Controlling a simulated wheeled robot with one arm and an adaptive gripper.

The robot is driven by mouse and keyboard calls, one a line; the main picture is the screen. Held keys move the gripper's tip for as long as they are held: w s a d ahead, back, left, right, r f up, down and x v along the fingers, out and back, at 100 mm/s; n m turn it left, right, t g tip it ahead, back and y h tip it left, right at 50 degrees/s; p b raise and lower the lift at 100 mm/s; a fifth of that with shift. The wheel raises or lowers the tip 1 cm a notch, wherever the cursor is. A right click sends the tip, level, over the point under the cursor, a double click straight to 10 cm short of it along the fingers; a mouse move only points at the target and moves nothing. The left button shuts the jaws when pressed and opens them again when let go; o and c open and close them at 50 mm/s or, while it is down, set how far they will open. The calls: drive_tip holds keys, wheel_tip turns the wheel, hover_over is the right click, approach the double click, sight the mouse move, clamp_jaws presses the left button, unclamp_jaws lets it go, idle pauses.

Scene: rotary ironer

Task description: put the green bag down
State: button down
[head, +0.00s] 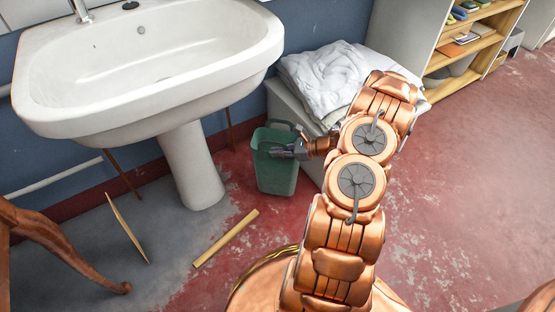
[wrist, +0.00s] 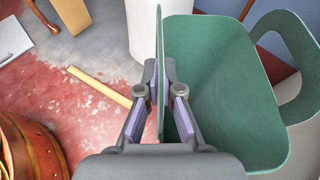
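The green bag (head: 277,178) is an upright, open-topped tote beside the sink pedestal, in front of a white box. In the wrist view the green bag (wrist: 225,85) shows its hollow inside and a looped handle at the right. My gripper (head: 275,151) is at the bag's upper rim. In the wrist view my gripper (wrist: 162,75) has one finger on each side of the bag's near upright edge, with the tips closed on it. The bag's base is low, close to the red floor; I cannot tell whether it touches.
The white sink (head: 150,60) stands on its pedestal (head: 192,165) at the left. White folded cloth (head: 325,80) lies on the white box (head: 288,105). A wooden strip (head: 226,238) lies on the floor. A wooden chair leg (head: 75,262) is at lower left. The right floor is clear.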

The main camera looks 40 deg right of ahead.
sight(278, 161)
wheel_tip(278, 161, down, 4)
drive_tip(key=shift+r+b, duration=0.25)
drive_tip(key=shift+b, duration=0.35)
drive_tip(key=shift+f, duration=0.1)
drive_tip(key=c, duration=1.3)
unclamp_jaws()
